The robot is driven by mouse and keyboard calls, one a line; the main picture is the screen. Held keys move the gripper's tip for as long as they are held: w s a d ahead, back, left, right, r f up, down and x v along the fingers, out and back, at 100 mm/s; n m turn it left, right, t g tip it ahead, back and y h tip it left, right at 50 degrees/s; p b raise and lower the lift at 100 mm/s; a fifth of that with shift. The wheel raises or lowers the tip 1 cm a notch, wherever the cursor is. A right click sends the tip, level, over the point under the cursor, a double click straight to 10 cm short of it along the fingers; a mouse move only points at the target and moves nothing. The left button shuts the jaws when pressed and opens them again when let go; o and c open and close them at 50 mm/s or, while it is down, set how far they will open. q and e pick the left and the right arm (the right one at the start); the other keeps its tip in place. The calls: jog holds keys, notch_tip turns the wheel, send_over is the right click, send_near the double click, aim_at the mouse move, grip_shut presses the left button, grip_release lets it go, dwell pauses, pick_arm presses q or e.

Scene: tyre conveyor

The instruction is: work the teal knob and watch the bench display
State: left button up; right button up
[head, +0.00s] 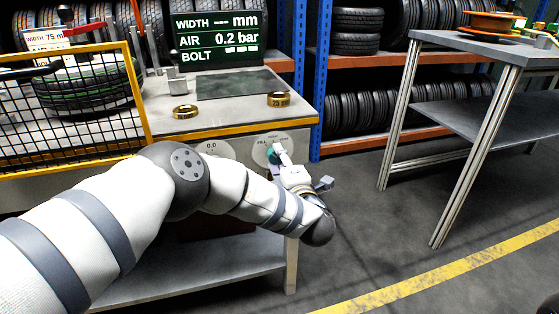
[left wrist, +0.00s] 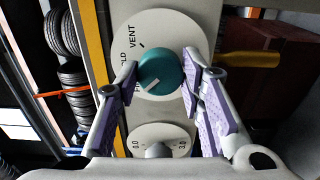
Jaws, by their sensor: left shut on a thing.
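The teal knob (head: 275,156) sits on a round white dial on the bench's front panel. In the left wrist view the teal knob (left wrist: 162,68) lies between the purple finger pads of my left gripper (left wrist: 161,75), which is shut on it. Its white pointer line points down-left, toward the partly hidden label beginning with F; VENT is readable higher up. In the head view my left gripper (head: 282,158) reaches the dial from the front right. The bench display (head: 220,38) reads WIDTH with dashes in mm, AIR 0.2 bar, and BOLT with several blocks. My right gripper is out of view.
A gauge (left wrist: 160,142) marked 0.0 sits beside the knob dial. A mesh guard (head: 75,108) with a tyre behind it stands at left. Two brass rings (head: 185,111) (head: 278,99) lie on the bench. A grey table (head: 470,45) stands right, with open floor between.

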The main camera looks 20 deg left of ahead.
pick_arm(q)
jog(key=o, duration=1.2)
jog(key=v, duration=1.2)
